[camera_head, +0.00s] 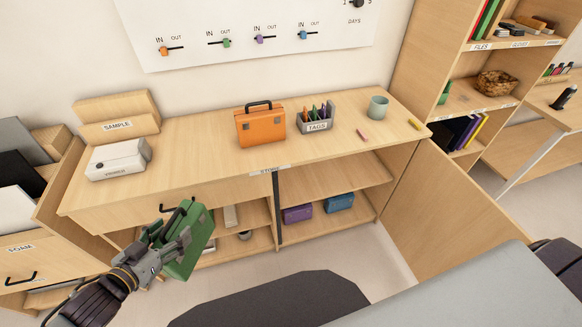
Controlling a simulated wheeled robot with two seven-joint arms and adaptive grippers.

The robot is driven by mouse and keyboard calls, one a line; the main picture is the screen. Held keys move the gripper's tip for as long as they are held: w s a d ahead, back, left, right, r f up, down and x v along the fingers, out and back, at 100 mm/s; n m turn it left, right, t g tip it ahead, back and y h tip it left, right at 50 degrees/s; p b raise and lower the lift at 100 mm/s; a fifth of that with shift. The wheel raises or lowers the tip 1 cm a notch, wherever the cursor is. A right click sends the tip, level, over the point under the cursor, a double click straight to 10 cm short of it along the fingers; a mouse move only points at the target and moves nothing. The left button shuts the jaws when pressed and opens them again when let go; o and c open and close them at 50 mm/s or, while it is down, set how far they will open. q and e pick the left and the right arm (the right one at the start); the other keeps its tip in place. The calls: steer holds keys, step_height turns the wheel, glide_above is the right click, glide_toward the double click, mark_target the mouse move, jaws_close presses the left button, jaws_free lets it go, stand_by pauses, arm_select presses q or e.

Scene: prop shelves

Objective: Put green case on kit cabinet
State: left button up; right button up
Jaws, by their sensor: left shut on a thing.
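The green case (198,233) is held off the floor in front of the wooden cabinet (200,140), at its left half and below the level of its top. My left gripper (172,243) is shut on the case, which is tilted, and the fingers cover part of it. The cabinet's label is too small to read surely. An orange case (260,125) stands upright on the cabinet top. A purple case (298,214) and a blue case (339,203) sit on a lower shelf inside. My right gripper is not in view.
The top also holds a SAMPLE box (117,127), a white device (117,160), a TAGS holder (317,124) and a cup (378,107). Bare top lies between the white device and orange case. A cabinet door (450,205) stands open at right.

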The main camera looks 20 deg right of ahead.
arm_select(q)
steer(key=w+a+f+n+t+y, duration=0.2)
steer(key=w+f+n+y, duration=0.2)
steer(key=n+y, duration=0.1)
steer(key=shift+w+a+f+n+y, duration=0.25)
steer(key=shift+w+n+y, duration=0.1)
steer(key=shift+y, duration=0.25)
stand_by(0.7)
steer(key=shift+w+a+f+n+y, duration=0.2)
steer(key=shift+w+f+n+y, duration=0.2)
steer(key=shift+y, duration=0.2)
stand_by(1.5)
